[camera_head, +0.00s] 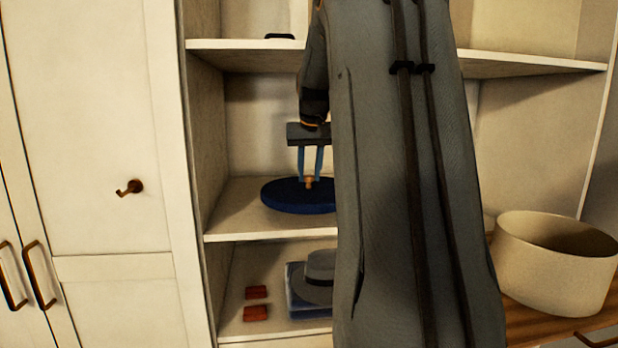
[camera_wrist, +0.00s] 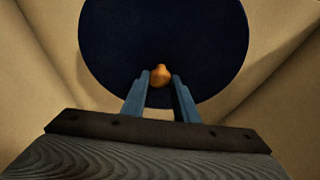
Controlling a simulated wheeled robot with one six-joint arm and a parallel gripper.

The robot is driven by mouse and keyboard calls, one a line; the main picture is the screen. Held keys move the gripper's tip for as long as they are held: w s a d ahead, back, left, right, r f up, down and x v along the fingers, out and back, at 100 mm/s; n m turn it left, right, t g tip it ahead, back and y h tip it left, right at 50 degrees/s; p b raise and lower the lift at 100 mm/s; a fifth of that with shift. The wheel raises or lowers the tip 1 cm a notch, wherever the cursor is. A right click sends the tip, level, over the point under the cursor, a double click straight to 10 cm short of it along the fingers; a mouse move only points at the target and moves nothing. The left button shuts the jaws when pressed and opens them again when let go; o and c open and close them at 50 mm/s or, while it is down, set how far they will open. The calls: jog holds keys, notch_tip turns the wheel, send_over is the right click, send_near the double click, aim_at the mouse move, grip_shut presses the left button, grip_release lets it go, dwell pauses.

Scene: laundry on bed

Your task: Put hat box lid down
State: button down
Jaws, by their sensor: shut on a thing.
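The hat box lid (camera_head: 285,197) is a round dark blue disc with a small orange-brown knob (camera_wrist: 160,76) at its centre. In the head view it is level at the middle shelf, its right part hidden behind my arm. It looks to be on or just above the shelf board; I cannot tell if it touches. My gripper (camera_head: 310,180) points down from above, its blue fingers shut on the knob. In the wrist view the fingers of my gripper (camera_wrist: 160,82) stand either side of the knob. An open, empty-looking cream round box (camera_head: 548,285) stands at the right.
The middle shelf (camera_head: 235,225) has a side wall at its left and a shelf board (camera_head: 235,58) above. Below are a grey hat (camera_head: 320,268) on folded cloth and two red items (camera_head: 256,313). The cream box stands on a wooden top (camera_head: 530,325).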

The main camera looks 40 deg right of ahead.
aim_at(308, 181)
jog(key=shift+w+d, duration=0.5)
jog(key=shift+w, duration=0.25)
jog(key=shift+w+f+p, duration=0.1)
jog(key=shift+p, duration=0.2)
jog(key=shift+f+p, duration=0.6)
jog(key=shift+f, duration=1.05)
jog(key=shift+f, duration=0.15)
jog(key=c, duration=1.4)
grip_release()
